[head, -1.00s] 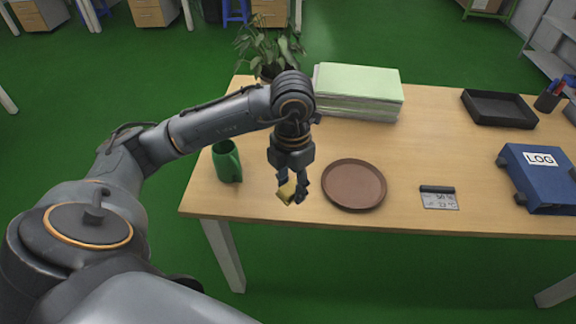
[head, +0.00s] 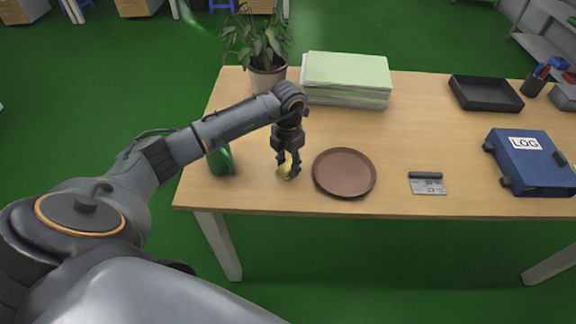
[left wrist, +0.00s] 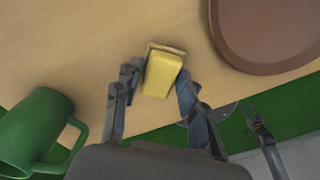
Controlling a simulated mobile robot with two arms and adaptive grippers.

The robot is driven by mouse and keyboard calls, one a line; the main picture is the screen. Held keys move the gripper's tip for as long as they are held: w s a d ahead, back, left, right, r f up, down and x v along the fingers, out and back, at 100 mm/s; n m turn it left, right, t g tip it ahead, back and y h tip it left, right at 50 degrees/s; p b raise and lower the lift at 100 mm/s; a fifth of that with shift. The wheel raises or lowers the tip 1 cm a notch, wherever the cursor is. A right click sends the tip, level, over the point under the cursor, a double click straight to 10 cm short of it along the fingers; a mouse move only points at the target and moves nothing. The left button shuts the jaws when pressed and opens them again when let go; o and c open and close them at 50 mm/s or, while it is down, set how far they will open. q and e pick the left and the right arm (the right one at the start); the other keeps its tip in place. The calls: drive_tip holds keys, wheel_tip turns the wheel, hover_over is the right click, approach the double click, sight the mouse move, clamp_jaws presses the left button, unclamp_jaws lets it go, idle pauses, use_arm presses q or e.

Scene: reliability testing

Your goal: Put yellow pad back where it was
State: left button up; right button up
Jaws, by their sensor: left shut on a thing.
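The yellow pad (head: 285,170) is between the fingers of my left gripper (head: 287,168), which is shut on it. In the left wrist view the pad (left wrist: 162,73) shows as a yellow block between the two fingertips of the left gripper (left wrist: 153,90). It is over the front part of the wooden table, between the green mug and the brown round tray. I cannot tell whether the pad touches the table top.
The green mug (head: 221,160) stands left of the gripper, partly behind my arm. The brown round tray (head: 344,172) lies close on the right.

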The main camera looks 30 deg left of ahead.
sight(288, 165)
use_arm(q)
drive_tip(key=shift+f, duration=0.7)
drive_tip(key=shift+f, duration=0.1)
drive_tip(key=o, duration=1)
wheel_tip(288, 165, up, 12)
drive_tip(key=shift+r+b, duration=0.15)
drive_tip(key=shift+b, duration=0.25)
